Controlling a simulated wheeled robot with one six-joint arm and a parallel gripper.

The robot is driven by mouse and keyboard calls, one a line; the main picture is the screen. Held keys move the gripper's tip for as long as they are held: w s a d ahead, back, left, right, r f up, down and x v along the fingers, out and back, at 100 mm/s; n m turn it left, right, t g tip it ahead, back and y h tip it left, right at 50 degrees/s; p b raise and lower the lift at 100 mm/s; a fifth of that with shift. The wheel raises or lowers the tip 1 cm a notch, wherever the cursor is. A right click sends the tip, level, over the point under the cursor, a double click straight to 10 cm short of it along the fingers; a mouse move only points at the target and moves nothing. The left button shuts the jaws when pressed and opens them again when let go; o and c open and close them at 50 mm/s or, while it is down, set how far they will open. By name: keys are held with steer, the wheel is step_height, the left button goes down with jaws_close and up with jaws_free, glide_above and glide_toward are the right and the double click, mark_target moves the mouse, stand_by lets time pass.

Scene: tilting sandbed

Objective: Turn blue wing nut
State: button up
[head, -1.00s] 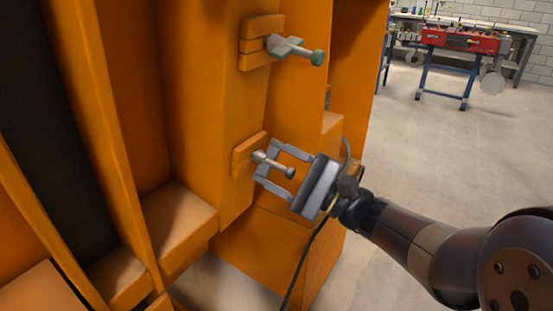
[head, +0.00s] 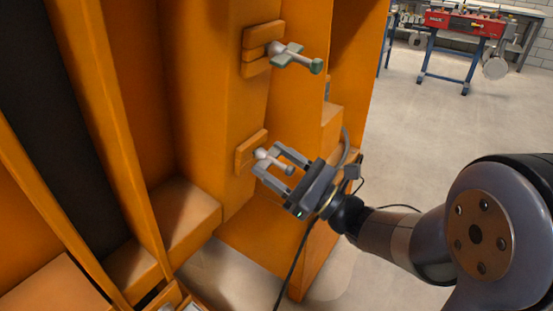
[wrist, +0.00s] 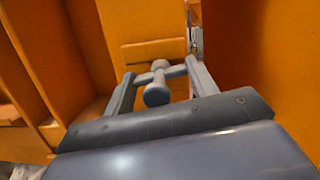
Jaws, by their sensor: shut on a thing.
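A pale grey wing nut (head: 261,154) with a round-ended stem sticks out from a small orange block on the orange frame; no clear blue shows on it. My gripper (head: 268,159) is around this lower nut, with one finger on each side. In the wrist view, the nut (wrist: 157,94) sits between my fingers (wrist: 160,70), and its crosspiece reaches both of them. My gripper is shut on it. A second wing nut (head: 290,55), grey with a greenish stem end, sits higher on another orange block, clear of my gripper.
Orange frame walls (head: 215,120) stand behind and left of the nuts. An orange ledge (head: 185,215) juts out at lower left. A cable hangs below my wrist. Open floor (head: 430,130) lies to the right, with a red-topped workbench (head: 465,22) far back.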

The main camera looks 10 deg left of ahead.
steer(key=shift+f, duration=0.1)
stand_by(0.3)
steer(key=o, duration=1)
steer(key=v, duration=1)
steer(key=shift+s+d+f, duration=0.1)
steer(key=shift+s+d, duration=0.05)
steer(key=shift+d, duration=0.2)
steer(key=x, duration=1.1)
steer(key=shift+d, duration=0.15)
